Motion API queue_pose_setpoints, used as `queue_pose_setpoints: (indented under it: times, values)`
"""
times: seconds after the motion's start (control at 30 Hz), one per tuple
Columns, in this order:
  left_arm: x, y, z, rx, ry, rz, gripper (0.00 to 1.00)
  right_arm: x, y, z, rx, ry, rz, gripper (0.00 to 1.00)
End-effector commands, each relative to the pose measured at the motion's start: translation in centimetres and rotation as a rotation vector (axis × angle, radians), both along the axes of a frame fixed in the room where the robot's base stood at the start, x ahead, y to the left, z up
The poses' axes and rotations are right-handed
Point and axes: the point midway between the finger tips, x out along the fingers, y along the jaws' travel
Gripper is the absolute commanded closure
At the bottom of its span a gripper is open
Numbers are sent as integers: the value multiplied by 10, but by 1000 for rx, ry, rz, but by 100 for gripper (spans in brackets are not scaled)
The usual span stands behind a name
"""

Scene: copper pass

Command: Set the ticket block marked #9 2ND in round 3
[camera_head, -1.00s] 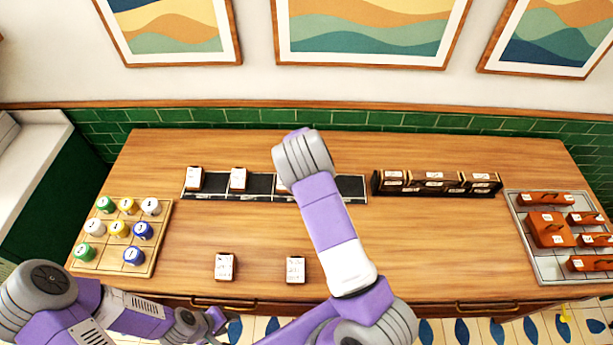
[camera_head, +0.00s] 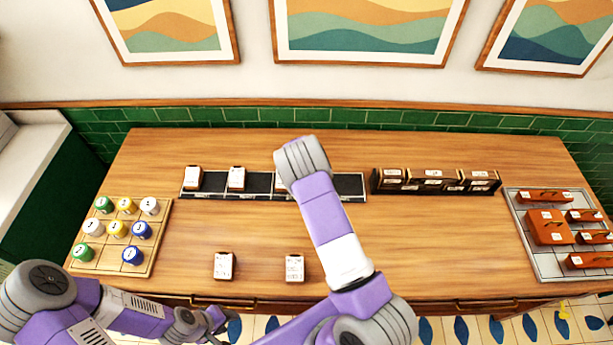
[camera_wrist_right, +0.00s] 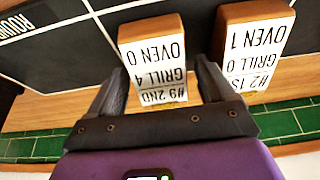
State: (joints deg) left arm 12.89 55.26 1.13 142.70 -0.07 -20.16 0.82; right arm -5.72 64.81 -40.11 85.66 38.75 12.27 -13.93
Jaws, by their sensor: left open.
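The ticket block marked #9 2ND, GRILL 4, OVEN 0 (camera_wrist_right: 153,62) has a white face on a wooden body. In the right wrist view it lies between the fingers of my right gripper (camera_wrist_right: 160,75), which look open, with a gap on the right side. It rests on the black rack (camera_wrist_right: 60,55). In the head view my right arm hides this gripper and most of the block. A block marked #2 1ST (camera_wrist_right: 255,50) lies beside it. The long rack (camera_head: 345,186) has several sections. My left gripper (camera_head: 212,322) is open and empty at the front edge.
Two more ticket blocks (camera_head: 223,266) (camera_head: 295,267) lie on the front table. A wooden tray of colored pots (camera_head: 160,225) stands left. A dark holder (camera_head: 435,182) stands right of the rack, and a grey tray with red-brown boxes (camera_head: 530,265) at far right.

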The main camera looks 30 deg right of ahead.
Motion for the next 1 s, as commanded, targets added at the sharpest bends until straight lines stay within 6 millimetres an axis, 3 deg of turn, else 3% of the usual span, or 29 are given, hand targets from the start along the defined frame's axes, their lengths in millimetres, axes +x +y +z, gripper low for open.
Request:
queue_pose_setpoints:
  times: [0.43,0.8,1.0]
  values:
    - [0,0,5,0,0,0,57,0,1,9,-1,-2,1,13]
    - [0,0,5,0,0,0,57,-25,17,80,0,-2,3,13]
    - [0,0,7,0,0,0,57,-35,23,107,0,-1,1,13]
